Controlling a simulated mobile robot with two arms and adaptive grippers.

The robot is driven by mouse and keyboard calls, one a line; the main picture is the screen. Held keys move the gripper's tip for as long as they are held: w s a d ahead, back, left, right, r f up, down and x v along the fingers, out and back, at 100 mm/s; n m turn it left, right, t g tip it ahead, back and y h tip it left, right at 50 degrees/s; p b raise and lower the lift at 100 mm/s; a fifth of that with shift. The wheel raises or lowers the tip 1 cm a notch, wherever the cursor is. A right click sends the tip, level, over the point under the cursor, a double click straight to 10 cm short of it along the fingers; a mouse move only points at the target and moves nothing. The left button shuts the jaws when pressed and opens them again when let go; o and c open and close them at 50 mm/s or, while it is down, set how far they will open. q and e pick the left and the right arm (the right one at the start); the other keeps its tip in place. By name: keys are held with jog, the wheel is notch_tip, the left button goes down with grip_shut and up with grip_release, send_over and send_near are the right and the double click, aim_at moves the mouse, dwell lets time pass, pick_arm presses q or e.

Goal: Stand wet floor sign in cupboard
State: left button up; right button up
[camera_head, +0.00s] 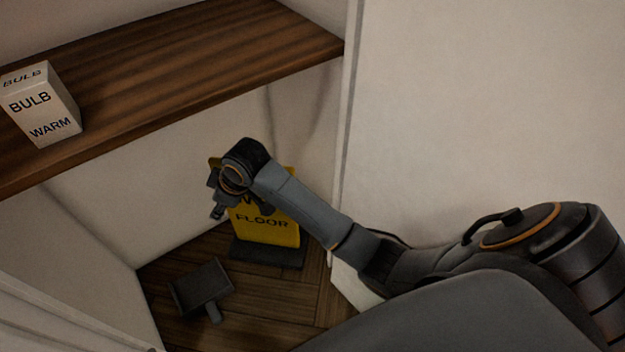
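The yellow wet floor sign (268,228) stands upright on a dark base on the wooden floor of the cupboard, below the shelf, near the right side wall. My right arm reaches in from the right, and its gripper (217,200) is at the sign's upper left. The wrist and forearm hide much of the sign's top half. The fingers are small and dark, and I cannot tell whether they are open or shut, or whether they touch the sign. My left gripper is not in view.
A dark dustpan-like thing (201,286) lies on the floor left of the sign. A brown wooden shelf (200,60) spans above, with a white bulb box (40,103) on its left.

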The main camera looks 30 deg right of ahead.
jog(key=s+d+m+t+h, duration=0.1)
jog(key=s+d+m, duration=0.2)
jog(key=s, duration=0.8)
jog(key=s+d+m+h, duration=0.1)
jog(key=s+d+m, duration=0.3)
jog(key=s+d, duration=0.3)
jog(key=s, duration=0.5)
jog(key=shift+f+t, duration=0.35)
jog(key=shift+t, duration=0.05)
jog(key=shift+d, duration=0.1)
